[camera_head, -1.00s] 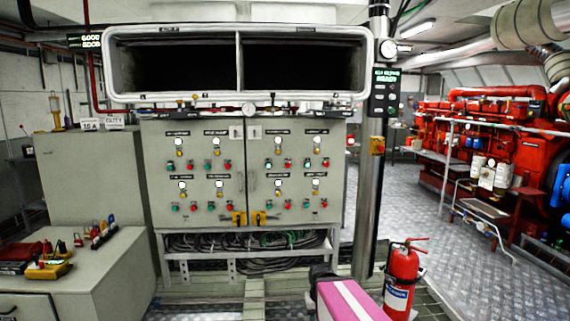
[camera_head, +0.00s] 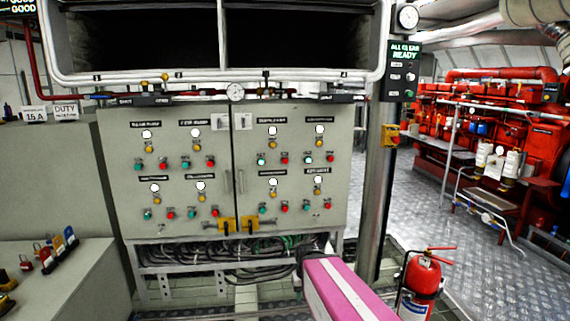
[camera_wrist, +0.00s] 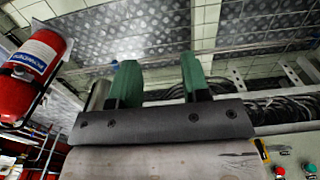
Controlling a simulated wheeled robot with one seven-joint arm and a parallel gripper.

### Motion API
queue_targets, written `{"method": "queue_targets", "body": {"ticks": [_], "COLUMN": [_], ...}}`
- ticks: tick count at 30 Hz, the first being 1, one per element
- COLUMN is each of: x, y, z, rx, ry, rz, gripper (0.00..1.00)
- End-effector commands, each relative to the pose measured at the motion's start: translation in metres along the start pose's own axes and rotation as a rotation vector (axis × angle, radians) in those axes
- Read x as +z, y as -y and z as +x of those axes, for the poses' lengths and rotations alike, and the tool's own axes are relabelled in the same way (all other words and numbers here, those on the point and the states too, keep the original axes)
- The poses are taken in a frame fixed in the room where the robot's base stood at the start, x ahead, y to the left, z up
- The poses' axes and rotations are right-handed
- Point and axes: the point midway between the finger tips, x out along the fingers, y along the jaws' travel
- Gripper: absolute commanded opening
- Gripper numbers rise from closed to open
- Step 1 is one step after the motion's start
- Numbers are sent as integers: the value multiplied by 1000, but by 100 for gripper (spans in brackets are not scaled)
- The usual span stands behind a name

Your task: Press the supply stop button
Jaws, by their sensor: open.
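The grey two-door control cabinet (camera_head: 168,120) stands ahead in the head view. Each door has groups of a white lamp, a yellow knob, a green button and a red button. Red buttons include one in the right door's upper left group (camera_head: 284,158) and one in its upper right group (camera_head: 330,159). The labels are too blurred to tell which is the supply stop. My gripper (camera_wrist: 160,80) is open and empty, its two green fingers apart in the wrist view. A few cabinet buttons show at that view's lower right corner, away from the fingers.
A fire extinguisher (camera_head: 419,284) stands right of my pink arm; it shows close by at left in the wrist view (camera_wrist: 33,62). A metal post (camera_head: 374,200) stands right of the cabinet. A bench with padlocks (camera_head: 42,255) is at left.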

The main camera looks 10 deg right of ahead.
Motion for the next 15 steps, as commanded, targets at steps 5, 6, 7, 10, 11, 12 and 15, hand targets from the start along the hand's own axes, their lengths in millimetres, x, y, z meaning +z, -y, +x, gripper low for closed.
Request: {"method": "queue_targets", "body": {"ticks": [5,6,7,10,11,12,15], "x": [0,0,0,0,0,0,0], "y": [0,0,0,0,0,0,0], "z": [0,0,0,0,0,0,0], "rx": [0,0,0,0,0,0,0], "ry": [0,0,0,0,0,0,0], "rz": [0,0,0,0,0,0,0], "gripper": [30,16,7,0,0,0,0]}}
